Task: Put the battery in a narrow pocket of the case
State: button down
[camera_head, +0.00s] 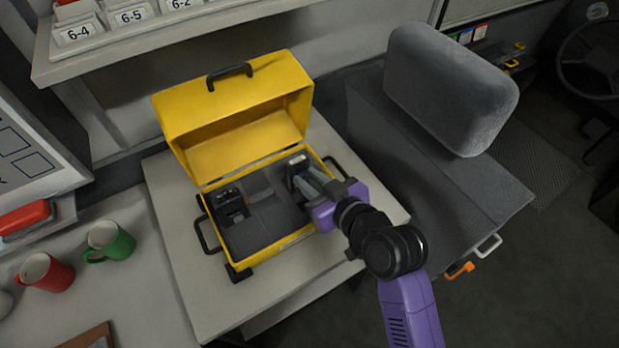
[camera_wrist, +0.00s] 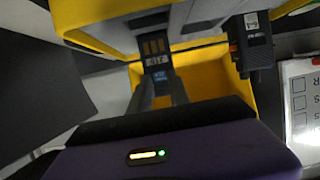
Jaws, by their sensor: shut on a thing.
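The yellow case (camera_head: 205,260) stands open on a pale table, its lid raised at the back. Its inside has a dark grey insert (camera_head: 265,225) with recesses; their exact outlines are hard to make out. My gripper (camera_head: 303,180) is shut on the battery (camera_head: 296,161), a dark block with a pale label, at the right side of the case.
A black device (camera_head: 228,205) sits in the left part of the case; a dark device also shows in the wrist view (camera_wrist: 252,42). A green mug (camera_head: 108,241) and red mug (camera_head: 46,272) stand left. A grey seat (camera_head: 450,85) is at right. A shelf with numbered bins hangs above.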

jog(key=shift+f+b, duration=1.2)
jog(key=shift+f, duration=0.4)
jog(key=shift+f, duration=0.25)
jog(key=c, duration=1.1)
grip_release()
jog(key=shift+c, duration=0.2)
jog(key=b+v, duration=0.1)
jog(key=v, duration=0.6)
jog(key=shift+s+d, duration=0.2)
jog(key=shift+s, duration=0.1)
jog(key=shift+r, duration=0.15)
